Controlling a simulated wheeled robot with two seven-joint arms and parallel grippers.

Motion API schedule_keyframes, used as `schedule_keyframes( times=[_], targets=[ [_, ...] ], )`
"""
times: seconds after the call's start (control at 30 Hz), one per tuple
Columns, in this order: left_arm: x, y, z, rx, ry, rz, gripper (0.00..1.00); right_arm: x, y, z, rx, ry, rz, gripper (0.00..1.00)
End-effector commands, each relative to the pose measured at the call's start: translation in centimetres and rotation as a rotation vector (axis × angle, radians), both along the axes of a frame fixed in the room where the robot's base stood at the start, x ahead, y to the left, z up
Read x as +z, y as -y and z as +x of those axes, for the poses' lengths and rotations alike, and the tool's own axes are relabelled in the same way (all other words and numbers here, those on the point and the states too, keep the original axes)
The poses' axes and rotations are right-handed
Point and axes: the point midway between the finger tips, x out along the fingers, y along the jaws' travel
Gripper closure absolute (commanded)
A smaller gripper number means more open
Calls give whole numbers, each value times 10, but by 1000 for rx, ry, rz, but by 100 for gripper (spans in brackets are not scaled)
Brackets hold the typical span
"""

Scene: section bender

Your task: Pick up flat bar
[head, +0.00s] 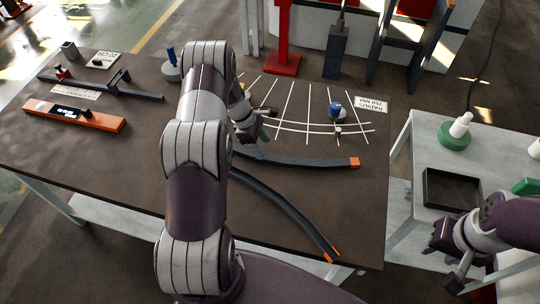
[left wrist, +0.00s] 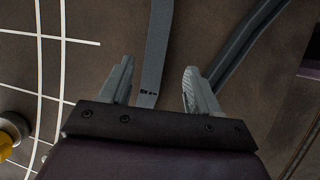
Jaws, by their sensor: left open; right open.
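The flat bar (head: 300,160) is a grey, slightly curved strip with an orange end, lying on the brown table. Its left part is hidden behind my left arm in the head view. My left gripper (head: 262,124) is open near the bar's left part. In the left wrist view, the flat bar (left wrist: 154,50) runs between the two spread fingers (left wrist: 158,65), with small dark marks on it. I cannot tell the height of the fingers above it. My right gripper (head: 453,262) is open and empty at the right, near the pale side table.
A curved ridged bar (head: 285,210) with orange ends lies nearer me. White template lines (head: 310,110), a blue-topped piece (head: 336,109) and a radius card (head: 371,104) lie behind. A black tray (head: 450,188) sits on the side table.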

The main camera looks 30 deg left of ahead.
Motion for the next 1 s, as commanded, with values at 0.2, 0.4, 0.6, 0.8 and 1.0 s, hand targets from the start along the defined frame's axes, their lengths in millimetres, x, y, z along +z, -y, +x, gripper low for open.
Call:
schedule_keyframes(
  times=[0.2,0.4,0.6,0.8,1.0],
  targets=[
    [-31,6,8,-1,-3,-1,38,20,0,0,0,0,0,57],
    [-52,13,10,-1,0,1,38,22,0,0,0,0,0,57],
    [-53,13,10,-2,1,1,48,21,0,0,0,0,0,57],
    [-53,13,10,-2,1,1,100,21,0,0,0,0,0,57],
    [-51,13,11,-2,2,3,100,21,0,0,0,0,0,57]
  ],
)
